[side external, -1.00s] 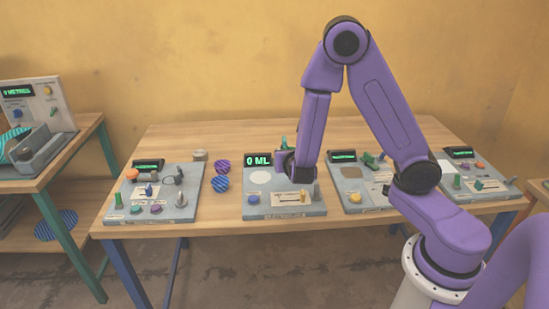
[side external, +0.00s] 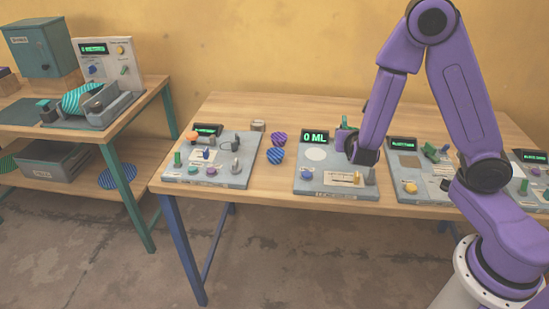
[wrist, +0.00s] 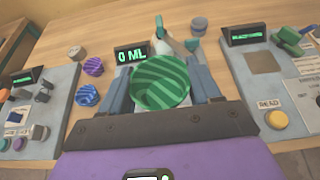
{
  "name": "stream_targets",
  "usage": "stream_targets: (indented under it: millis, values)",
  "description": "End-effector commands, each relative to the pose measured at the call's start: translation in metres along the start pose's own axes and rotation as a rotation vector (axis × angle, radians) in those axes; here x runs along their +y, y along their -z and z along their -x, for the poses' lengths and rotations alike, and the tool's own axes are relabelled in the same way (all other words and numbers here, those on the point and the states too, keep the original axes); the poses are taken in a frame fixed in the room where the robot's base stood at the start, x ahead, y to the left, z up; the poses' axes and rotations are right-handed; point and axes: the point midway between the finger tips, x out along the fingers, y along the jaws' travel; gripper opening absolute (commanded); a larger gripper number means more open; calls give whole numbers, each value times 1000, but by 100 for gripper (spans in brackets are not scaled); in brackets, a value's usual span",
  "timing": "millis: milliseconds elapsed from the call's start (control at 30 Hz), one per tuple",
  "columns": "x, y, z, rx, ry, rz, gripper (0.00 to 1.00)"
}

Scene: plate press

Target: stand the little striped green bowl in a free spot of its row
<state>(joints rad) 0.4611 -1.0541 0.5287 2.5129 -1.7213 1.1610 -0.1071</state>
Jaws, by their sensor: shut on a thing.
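The little striped green bowl (wrist: 160,82) sits between the fingers of my gripper (wrist: 163,88) in the wrist view, its open side facing the camera. My gripper is shut on it. In the side view my gripper (side external: 362,155) hangs over the panel with the "0 ML" display (side external: 315,136), and I cannot make out the bowl there. A small purple striped round piece (side external: 279,138) and a blue striped one (side external: 276,155) stand one before the other on the table left of that panel. They also show in the wrist view, purple (wrist: 93,66) and blue (wrist: 87,95).
Control panels with knobs stand either side, one at the left (side external: 208,168) and one at the right (side external: 420,175). A small round tin (side external: 258,125) stands behind the purple piece. A second table at the left holds a press (side external: 107,104) with a teal striped piece (side external: 78,98).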

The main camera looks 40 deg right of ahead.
Motion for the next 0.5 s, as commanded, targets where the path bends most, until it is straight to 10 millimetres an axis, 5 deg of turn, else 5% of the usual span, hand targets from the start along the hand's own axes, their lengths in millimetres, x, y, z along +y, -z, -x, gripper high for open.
stream_targets:
  millis: [167,500]
  values:
    - [19,8,10,-1,-62,26,45]
    - [91,45,65,-1,-321,132,45]
